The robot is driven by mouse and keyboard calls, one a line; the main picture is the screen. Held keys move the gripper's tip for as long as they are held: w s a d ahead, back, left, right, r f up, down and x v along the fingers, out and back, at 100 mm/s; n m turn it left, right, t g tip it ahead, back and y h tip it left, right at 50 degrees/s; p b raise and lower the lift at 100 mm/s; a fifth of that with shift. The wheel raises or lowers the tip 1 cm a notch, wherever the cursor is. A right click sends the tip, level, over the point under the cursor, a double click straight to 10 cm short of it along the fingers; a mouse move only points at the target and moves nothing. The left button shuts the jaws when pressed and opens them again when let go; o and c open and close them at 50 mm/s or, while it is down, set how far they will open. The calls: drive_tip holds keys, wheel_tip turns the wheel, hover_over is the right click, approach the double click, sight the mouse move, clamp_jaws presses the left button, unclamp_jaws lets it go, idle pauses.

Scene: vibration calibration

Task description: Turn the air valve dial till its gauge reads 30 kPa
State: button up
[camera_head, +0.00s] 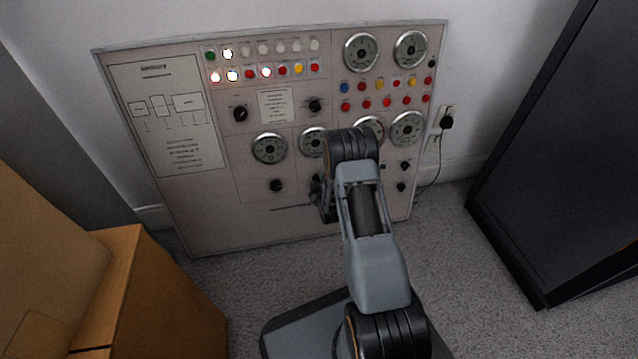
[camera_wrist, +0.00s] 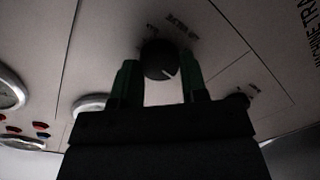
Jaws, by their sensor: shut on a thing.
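A black round dial (camera_wrist: 158,58) with a white pointer mark sits on the pale panel in the wrist view. My gripper (camera_wrist: 161,68) has its two green-tinted fingers on either side of this dial and is shut on it. In the head view my gripper (camera_head: 321,198) is at the lower middle of the panel, and my arm largely hides the dial there. A round gauge (camera_head: 312,142) stands above that spot, partly covered by my arm. Its needle is too small to read.
The panel (camera_head: 215,215) carries other gauges, such as one at left (camera_head: 269,148), plus knobs (camera_head: 276,185) and coloured lamps. Cardboard boxes (camera_head: 150,290) stand at left. A dark cabinet (camera_head: 560,150) stands at right. A plug with a cable (camera_head: 446,123) is beside the panel.

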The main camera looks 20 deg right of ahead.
drive_tip(key=shift+f+m+t+y, duration=0.15)
drive_tip(key=shift+m+t, duration=0.1)
drive_tip(key=shift+m, duration=3.45)
drive_tip(key=shift+m+t+y, duration=0.15)
drive_tip(key=shift+m+t, duration=0.1)
drive_tip(key=shift+m, duration=3.45)
drive_tip(key=o, duration=0.9)
drive_tip(key=shift+d, duration=0.1)
drive_tip(key=shift+o, duration=0.2)
drive_tip(key=shift+s, duration=0.1)
drive_tip(key=p+v, duration=0.5)
drive_tip(key=v, duration=0.8)
drive_tip(key=shift+s, duration=0.35)
